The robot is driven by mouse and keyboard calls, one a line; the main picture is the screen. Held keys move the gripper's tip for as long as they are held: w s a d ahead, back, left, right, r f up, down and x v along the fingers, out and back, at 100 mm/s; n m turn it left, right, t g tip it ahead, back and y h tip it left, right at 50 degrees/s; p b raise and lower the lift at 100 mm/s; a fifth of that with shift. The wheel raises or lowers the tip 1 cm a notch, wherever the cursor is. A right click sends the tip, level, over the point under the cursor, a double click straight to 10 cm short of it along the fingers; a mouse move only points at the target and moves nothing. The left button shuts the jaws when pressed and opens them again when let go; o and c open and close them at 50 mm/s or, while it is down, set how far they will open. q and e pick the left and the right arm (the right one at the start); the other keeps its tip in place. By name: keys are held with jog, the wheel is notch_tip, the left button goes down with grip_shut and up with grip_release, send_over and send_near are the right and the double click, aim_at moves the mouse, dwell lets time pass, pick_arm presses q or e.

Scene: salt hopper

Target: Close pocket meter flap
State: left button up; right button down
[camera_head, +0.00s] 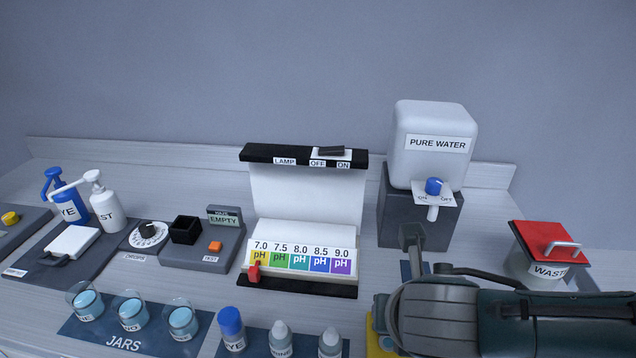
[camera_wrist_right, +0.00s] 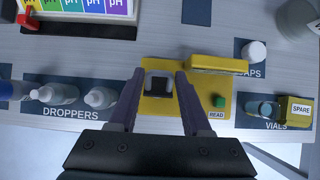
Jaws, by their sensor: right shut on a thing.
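The yellow pocket meter (camera_wrist_right: 158,120) lies below my right gripper in the right wrist view. It has a green button (camera_wrist_right: 220,101) beside a READ label and a dark square piece (camera_wrist_right: 159,84) with a pale rim. Its flap looks to be the raised yellow bar (camera_wrist_right: 217,64) at the upper right. In the head view my right arm hides most of the meter. My left gripper is not in view.
Dropper bottles (camera_wrist_right: 100,97) stand left of the meter. A white cap (camera_wrist_right: 254,51), a vial (camera_wrist_right: 262,109) and a yellow SPARE box (camera_wrist_right: 298,111) are to its right. The pH chart stand (camera_head: 300,262) and water tank (camera_head: 432,145) stand behind. The red-lidded waste bin (camera_head: 545,240) is right.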

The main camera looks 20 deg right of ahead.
aim_at(394, 356)
jog(key=shift+s+a+f+t+h+b, duration=0.45)
jog(key=shift+s+t+b, duration=0.1)
jog(key=shift+t, duration=0.25)
jog(key=f+t+h+b, duration=0.1)
jog(key=b, duration=0.2)
jog(key=s+f+t+h+b, duration=0.1)
jog(key=t+b, duration=0.1)
jog(key=b, duration=0.1)
jog(key=s+a+t+h+b, duration=0.1)
jog(key=t+b, duration=0.1)
jog(key=shift+s+a+f+b, duration=0.1)
jog(key=shift+s+f+b, duration=0.1)
jog(key=shift+f+b, duration=0.2)
jog(key=shift+s+a+t+h+b, duration=0.15)
jog(key=shift+t+h+b, duration=0.4)
jog(key=shift+t+b, duration=0.35)
jog(key=c, duration=0.6)
grip_release()
